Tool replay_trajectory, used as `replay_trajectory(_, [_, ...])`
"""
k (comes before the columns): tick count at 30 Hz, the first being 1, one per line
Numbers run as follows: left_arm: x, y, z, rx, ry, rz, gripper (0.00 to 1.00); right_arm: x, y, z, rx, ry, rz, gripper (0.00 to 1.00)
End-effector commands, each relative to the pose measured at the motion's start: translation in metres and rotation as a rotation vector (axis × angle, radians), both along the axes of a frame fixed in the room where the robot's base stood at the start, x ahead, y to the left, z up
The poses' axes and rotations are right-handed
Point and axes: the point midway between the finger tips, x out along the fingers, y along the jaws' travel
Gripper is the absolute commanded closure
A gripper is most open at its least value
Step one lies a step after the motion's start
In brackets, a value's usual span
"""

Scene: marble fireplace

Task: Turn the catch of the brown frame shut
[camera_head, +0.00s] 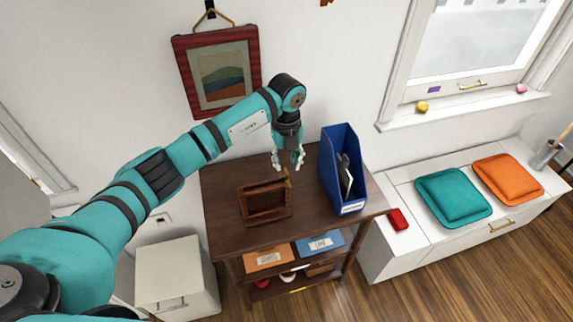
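The brown frame (264,219) stands on the dark wooden shelf unit's top (225,189), a little tilted, with its back side towards me. A small lighter brown piece, possibly the catch (287,174), shows at its upper right corner, but it is too small to tell how it is turned. My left gripper (288,168) points down just above and behind that corner. Its pale fingers are apart, with nothing clearly held between them. I cannot tell whether a finger touches the frame. My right gripper is out of view.
A blue file holder (329,163) with papers stands close to the right of my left gripper. A red-framed picture (182,75) hangs on the wall behind my arm. A red item (398,219) lies on the white bench (418,239). The shelf top left of the frame is clear.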

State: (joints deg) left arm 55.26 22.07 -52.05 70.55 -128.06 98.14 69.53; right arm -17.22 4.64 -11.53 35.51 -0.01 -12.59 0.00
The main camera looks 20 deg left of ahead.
Motion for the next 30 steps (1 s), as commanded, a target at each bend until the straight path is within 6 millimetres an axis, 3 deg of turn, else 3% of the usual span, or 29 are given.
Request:
replay_trajectory(3, [-0.001, 0.000, -0.018, 0.000, 0.004, 0.001, 0.68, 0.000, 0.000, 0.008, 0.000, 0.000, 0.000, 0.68])
replay_trajectory(9, [-0.001, 0.000, -0.036, 0.000, 0.001, 0.000, 0.68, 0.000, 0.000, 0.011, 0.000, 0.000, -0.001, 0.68])
replay_trajectory(18, [0.000, 0.000, -0.040, 0.000, 0.000, 0.000, 0.68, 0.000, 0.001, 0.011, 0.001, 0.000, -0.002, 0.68])
replay_trajectory(26, [0.000, 0.000, -0.040, 0.000, 0.000, 0.000, 1.00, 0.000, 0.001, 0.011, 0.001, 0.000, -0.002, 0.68])
replay_trajectory(30, [0.000, 0.000, -0.039, 0.000, 0.000, 0.000, 1.00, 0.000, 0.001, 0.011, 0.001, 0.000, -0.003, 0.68])
